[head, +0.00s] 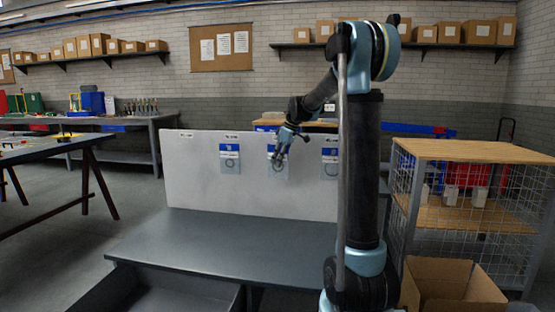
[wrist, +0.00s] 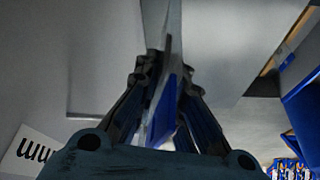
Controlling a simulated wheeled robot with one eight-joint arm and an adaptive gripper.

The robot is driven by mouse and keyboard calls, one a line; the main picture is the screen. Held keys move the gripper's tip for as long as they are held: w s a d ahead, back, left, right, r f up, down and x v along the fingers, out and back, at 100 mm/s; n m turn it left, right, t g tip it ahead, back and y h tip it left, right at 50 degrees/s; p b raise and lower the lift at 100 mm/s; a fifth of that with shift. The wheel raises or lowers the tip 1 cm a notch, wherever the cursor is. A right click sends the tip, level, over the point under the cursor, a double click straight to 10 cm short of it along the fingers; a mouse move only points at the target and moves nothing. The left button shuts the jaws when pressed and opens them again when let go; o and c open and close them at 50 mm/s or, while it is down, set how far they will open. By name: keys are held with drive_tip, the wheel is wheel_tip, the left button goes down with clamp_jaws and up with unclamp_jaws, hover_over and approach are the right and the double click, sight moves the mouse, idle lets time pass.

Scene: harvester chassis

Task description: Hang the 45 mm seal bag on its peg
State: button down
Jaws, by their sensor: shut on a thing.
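In the head view my gripper (head: 279,155) is in front of the middle of the pale upright board (head: 190,180). In the wrist view its two dark fingers (wrist: 168,68) are closed on a thin bag with a blue and clear part (wrist: 170,95), seen edge-on. In the head view this bag (head: 277,171) shows a ring through its clear lower part, partly behind the gripper. Its printed size is not readable. Whether it touches a peg cannot be told. Two similar blue-topped bags, the left bag (head: 230,163) and the right bag (head: 331,165), hang on the board to either side.
Small labels run along the board's top edge. A dark bench top (head: 220,240) lies clear below the board. A wire-sided shelf cart (head: 470,150) and an open cardboard box (head: 450,285) stand at right. In the wrist view a large "mm" label (wrist: 30,152) shows at lower left.

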drive_tip(key=w, duration=0.3)
drive_tip(key=shift+w+d+r, duration=0.25)
drive_tip(key=shift+d+r, duration=0.05)
drive_tip(key=shift+r, duration=0.05)
drive_tip(key=c, duration=2.3)
unclamp_jaws()
drive_tip(key=shift+w+d+f, duration=0.2)
drive_tip(key=shift+w+f, duration=0.4)
drive_tip(key=shift+w, duration=0.1)
drive_tip(key=shift+a, duration=0.1)
clamp_jaws()
drive_tip(key=shift+s+f, duration=0.1)
drive_tip(key=shift+f, duration=0.05)
drive_tip(key=o, duration=1.2)
unclamp_jaws()
drive_tip(key=shift+a, duration=0.1)
